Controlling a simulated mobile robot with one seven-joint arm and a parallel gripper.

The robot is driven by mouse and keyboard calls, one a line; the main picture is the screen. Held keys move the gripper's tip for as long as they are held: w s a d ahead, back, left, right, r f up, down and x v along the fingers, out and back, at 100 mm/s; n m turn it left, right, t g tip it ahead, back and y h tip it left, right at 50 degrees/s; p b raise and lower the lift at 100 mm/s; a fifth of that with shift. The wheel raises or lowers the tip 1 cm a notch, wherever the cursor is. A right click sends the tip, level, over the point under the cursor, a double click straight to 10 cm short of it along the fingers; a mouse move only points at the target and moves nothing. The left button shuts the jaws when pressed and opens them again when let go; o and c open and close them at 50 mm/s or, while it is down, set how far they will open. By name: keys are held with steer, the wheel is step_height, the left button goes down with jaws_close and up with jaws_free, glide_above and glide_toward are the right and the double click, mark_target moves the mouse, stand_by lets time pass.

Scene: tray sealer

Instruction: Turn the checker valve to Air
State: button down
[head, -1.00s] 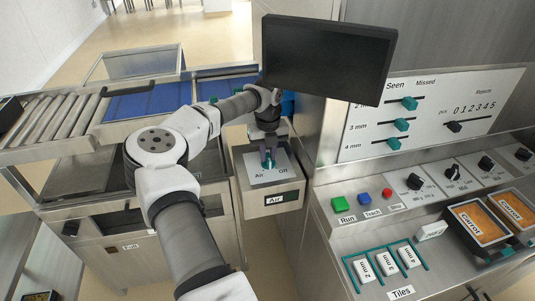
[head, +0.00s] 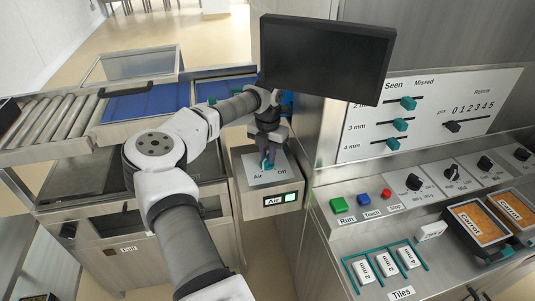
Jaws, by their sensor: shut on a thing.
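The checker valve is a teal handle (head: 266,160) on a white plate marked Air and Off (head: 280,175), on top of a small steel box. My gripper (head: 266,158) reaches down from above and is shut on the handle, hiding much of it. The handle's exact angle is hard to make out, but it stands toward the Air side. The box front carries an Air label (head: 274,201) with a lit green indicator (head: 291,197) beside it.
A dark screen (head: 328,57) hangs just above and right of my gripper. A roller conveyor (head: 60,120) runs at the left.

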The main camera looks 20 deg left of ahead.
mark_target(267, 157)
steer(key=shift+r+m, duration=0.1)
steer(key=shift+m, duration=0.2)
steer(key=c, duration=1.4)
jaws_free()
steer(key=shift+o, duration=0.2)
step_height(267, 157, up, 14)
steer(key=b, duration=0.2)
steer(key=shift+s+f, duration=0.1)
steer(key=shift+f, duration=0.1)
